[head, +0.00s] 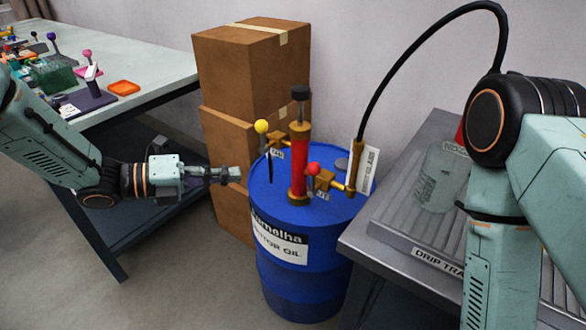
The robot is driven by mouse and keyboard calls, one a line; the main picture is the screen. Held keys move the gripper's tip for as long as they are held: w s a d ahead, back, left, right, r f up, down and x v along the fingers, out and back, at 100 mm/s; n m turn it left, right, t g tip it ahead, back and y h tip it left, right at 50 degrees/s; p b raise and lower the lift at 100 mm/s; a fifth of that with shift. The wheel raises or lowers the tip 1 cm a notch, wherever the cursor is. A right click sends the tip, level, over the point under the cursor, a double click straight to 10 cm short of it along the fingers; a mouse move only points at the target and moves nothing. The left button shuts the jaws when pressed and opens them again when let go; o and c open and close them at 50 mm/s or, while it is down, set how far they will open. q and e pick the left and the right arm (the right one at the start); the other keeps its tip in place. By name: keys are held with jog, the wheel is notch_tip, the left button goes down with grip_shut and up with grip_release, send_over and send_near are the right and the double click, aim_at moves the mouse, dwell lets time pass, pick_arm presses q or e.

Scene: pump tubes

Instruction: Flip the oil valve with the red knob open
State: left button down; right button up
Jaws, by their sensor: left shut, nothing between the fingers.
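The red knob (313,168) sits at the right side of the pump on top of a blue oil drum (280,275). Its valve body is brass (328,182), joined to the pump's brass outlet. The red pump (299,165) with a black top stands upright on the drum. A yellow knob (261,126) stands on a lever at the pump's left. My left gripper (238,174) is shut and empty, left of the drum, apart from both knobs. My right arm comes in at the right; its gripper is not in view.
A black hose (388,75) arches from the brass outlet to the right. A grey drip tray table (395,262) stands right of the drum. Stacked cardboard boxes (250,75) stand behind it. A workbench (150,62) with small items is at the left.

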pick_arm(q)
jog(key=shift+f, duration=0.1)
jog(key=b, duration=0.4)
send_near(308, 170)
jog(key=x, duration=0.5)
jog(key=shift+w+d+f+b, duration=0.3)
jog(key=shift+w+d, duration=0.25)
jog(key=shift+d, duration=0.2)
pick_arm(e)
jog(key=shift+s+f, duration=0.1)
jog(key=shift+f, duration=2.2)
jog(key=shift+s+d, duration=0.1)
pick_arm(q)
jog(key=shift+s+d+r, duration=0.15)
jog(key=shift+s, duration=0.05)
pick_arm(e)
jog(key=shift+s+d, duration=0.2)
jog(key=shift+s, duration=0.1)
